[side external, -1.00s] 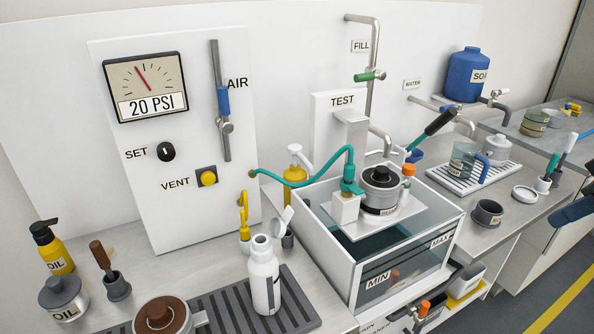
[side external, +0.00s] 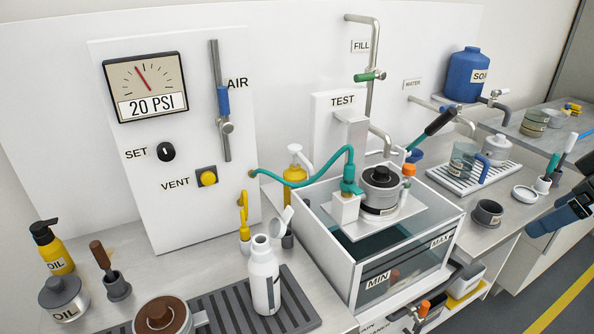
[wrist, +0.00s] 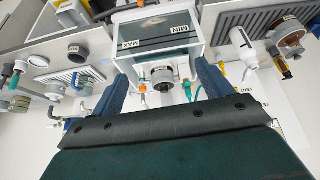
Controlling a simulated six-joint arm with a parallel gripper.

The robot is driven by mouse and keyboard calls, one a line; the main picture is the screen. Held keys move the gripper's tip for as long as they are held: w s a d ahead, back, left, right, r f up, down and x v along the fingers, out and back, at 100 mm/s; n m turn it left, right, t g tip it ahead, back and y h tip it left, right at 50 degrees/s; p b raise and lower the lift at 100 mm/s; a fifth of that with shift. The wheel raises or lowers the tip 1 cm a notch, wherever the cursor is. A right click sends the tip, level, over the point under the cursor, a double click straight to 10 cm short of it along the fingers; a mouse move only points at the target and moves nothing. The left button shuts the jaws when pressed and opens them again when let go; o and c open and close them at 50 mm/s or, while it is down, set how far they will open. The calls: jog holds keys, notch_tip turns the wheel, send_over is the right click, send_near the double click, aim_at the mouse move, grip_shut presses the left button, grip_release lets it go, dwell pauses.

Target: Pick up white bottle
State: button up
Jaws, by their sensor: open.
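The white bottle (side external: 264,278) stands upright on a dark ribbed mat (side external: 222,311) at the front of the bench, left of the clear tank. In the wrist view the white bottle (wrist: 243,50) shows at the upper right, well beyond the fingers. My gripper (wrist: 158,80) is open, with its blue fingers spread wide and nothing between them. In the side view only part of my gripper (side external: 556,217) shows at the right edge, far from the bottle.
The water tank (side external: 408,268) with a pressure pot stands between my gripper and the bottle. A brown-topped pot (side external: 158,314) is left of the bottle. A yellow tool (side external: 243,215) and a small dark cup stand behind it.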

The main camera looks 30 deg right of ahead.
jog(key=w+a+f+n+y, duration=0.2)
jog(key=w+a+n, duration=0.25)
jog(key=w, duration=0.25)
jog(key=n+y, duration=0.8)
jog(key=y, duration=0.2)
send_near(264, 269)
jog(key=d+f, duration=0.1)
jog(key=d, duration=0.3)
jog(key=shift+w+a+f, duration=0.15)
jog(key=shift+w, duration=0.15)
jog(key=x, duration=0.8)
jog(key=shift+w+a, duration=0.25)
jog(key=shift+f, duration=0.15)
jog(key=shift+x, duration=2.55)
